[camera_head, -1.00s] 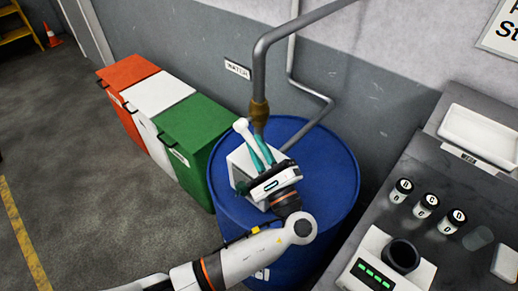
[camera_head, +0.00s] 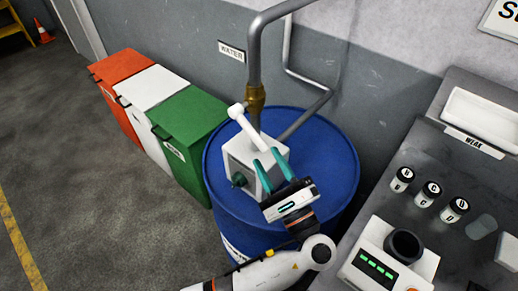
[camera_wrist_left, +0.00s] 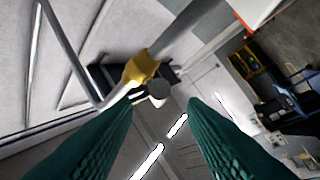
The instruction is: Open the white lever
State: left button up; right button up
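The white lever (camera_head: 250,127) rises from the top of a white box (camera_head: 240,156) and tilts up and left, its rounded end near the brass pipe fitting. My left gripper (camera_head: 268,158) is open and empty, its two teal fingers pointing up at the right front of the box, just below and right of the lever. In the left wrist view the open fingers (camera_wrist_left: 158,112) frame a pale round end, which may be the lever's end, near the brass fitting (camera_wrist_left: 142,69). My right gripper is not in view.
The box stands on a blue drum (camera_head: 330,165) beside a grey pipe (camera_head: 254,55). A dark green knob (camera_head: 238,180) is on the box. Green (camera_head: 190,125), white and orange bins stand left. A grey counter (camera_head: 430,235) with jars and a device is at right.

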pick_arm(q)
jog(key=b+v, duration=0.1)
jog(key=v, duration=0.3)
jog(key=shift+s+d+f, duration=0.1)
jog(key=shift+s, duration=0.05)
